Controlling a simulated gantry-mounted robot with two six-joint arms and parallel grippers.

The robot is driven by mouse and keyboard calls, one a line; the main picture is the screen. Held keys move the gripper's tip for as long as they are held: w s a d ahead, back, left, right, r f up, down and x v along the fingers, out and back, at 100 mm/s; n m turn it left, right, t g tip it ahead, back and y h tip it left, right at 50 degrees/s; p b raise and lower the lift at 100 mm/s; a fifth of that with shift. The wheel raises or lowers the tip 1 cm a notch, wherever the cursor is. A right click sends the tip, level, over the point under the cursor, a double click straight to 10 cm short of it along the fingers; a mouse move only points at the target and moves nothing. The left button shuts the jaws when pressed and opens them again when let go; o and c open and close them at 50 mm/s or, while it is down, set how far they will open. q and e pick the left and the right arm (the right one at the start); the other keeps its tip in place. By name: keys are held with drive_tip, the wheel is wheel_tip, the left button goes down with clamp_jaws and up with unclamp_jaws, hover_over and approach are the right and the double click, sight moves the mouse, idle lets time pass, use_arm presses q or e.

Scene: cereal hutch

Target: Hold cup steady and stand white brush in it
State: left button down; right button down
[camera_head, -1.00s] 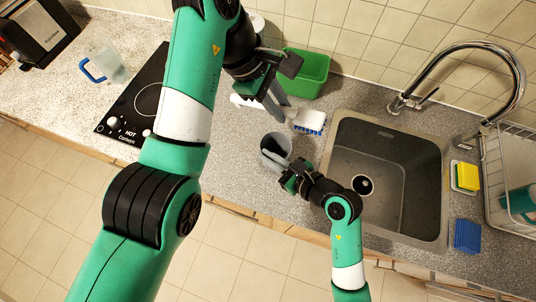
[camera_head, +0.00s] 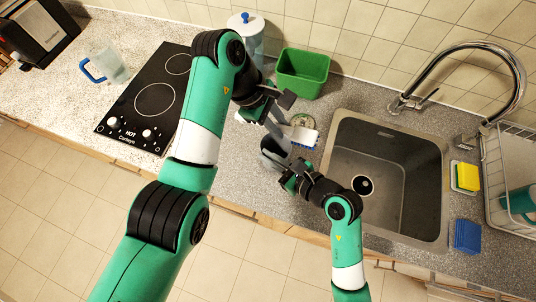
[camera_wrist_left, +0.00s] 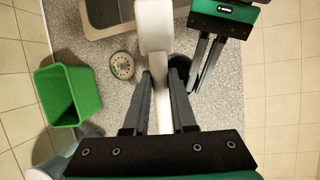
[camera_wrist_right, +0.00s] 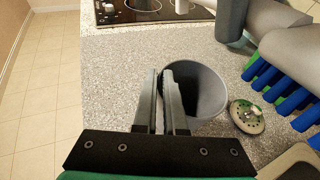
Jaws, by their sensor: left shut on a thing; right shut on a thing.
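The grey cup (camera_head: 268,146) stands on the counter left of the sink; its open mouth shows in the right wrist view (camera_wrist_right: 208,92). My right gripper (camera_head: 287,172) is shut on the cup's near wall at the rim. My left gripper (camera_head: 284,138) is shut on the white brush (camera_head: 302,137), which has blue bristles and is held level, close behind the cup and outside it. Its white body runs between the fingers in the left wrist view (camera_wrist_left: 155,38). Blue bristles (camera_wrist_right: 289,96) face down beside the cup in the right wrist view. In the left wrist view the cup is mostly hidden.
A round strainer (camera_wrist_right: 246,116) lies on the counter near the cup. A green bin (camera_head: 302,75) and a lidded jar (camera_head: 247,40) stand at the back. The sink (camera_head: 385,205) is to the right; the black hob (camera_head: 150,100) is left.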

use_arm(q)
drive_tip(key=shift+f, duration=1.8)
drive_tip(key=c, duration=0.7)
unclamp_jaws()
drive_tip(key=shift+o, duration=0.2)
drive_tip(key=v, duration=0.7)
drive_tip(key=shift+r, duration=0.35)
drive_tip(key=shift+a, duration=0.1)
